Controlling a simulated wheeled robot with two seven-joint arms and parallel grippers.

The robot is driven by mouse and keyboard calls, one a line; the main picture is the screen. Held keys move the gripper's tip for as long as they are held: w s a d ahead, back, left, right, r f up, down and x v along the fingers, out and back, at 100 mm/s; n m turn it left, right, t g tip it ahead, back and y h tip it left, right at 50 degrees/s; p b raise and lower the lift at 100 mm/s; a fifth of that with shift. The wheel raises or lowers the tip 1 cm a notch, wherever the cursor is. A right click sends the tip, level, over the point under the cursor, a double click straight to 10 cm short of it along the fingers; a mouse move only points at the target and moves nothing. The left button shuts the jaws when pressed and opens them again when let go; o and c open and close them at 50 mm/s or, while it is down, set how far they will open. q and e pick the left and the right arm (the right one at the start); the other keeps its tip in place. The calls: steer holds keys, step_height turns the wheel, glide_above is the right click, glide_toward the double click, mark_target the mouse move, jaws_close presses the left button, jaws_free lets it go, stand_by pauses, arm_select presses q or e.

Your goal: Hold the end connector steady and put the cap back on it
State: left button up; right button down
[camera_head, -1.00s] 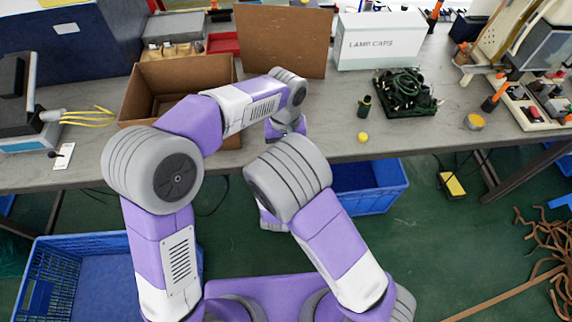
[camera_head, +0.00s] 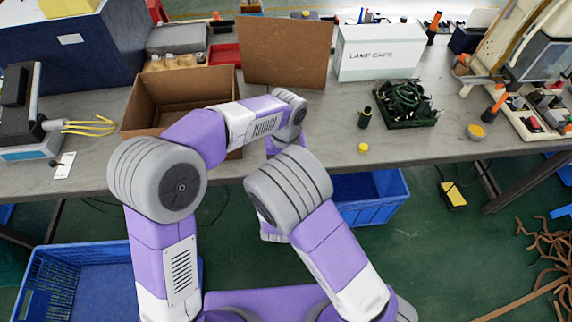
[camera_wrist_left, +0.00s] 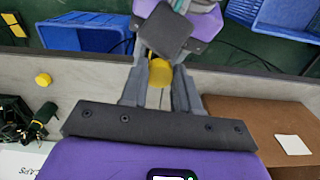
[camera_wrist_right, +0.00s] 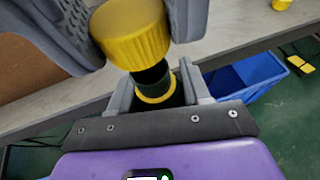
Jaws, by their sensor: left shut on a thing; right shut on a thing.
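In the left wrist view my left gripper (camera_wrist_left: 160,80) is shut on a yellow cap (camera_wrist_left: 159,72). In the right wrist view my right gripper (camera_wrist_right: 156,88) is shut on a dark end connector (camera_wrist_right: 152,76) with a yellow ring round it. The ribbed yellow cap also shows large there (camera_wrist_right: 132,32), between my left gripper's grey fingers (camera_wrist_right: 183,20). It is just above the connector and hides its upper end; I cannot tell whether they touch. In the head view my arms hide both grippers' fingertips and the held parts.
On the bench (camera_head: 310,150) stand an open cardboard box (camera_head: 135,105), a brown board (camera_head: 285,50), a white lamp caps box (camera_head: 380,50) and a tray of green coiled cable (camera_head: 405,105). A green connector (camera_head: 364,118) and a loose yellow cap (camera_head: 363,147) lie near the front edge.

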arm_select(q)
steer(key=shift+f, duration=0.9)
steer(key=shift+f, duration=0.6)
steer(key=m, duration=0.3)
stand_by(0.4)
steer(key=o, duration=1)
steer(key=shift+r, duration=0.1)
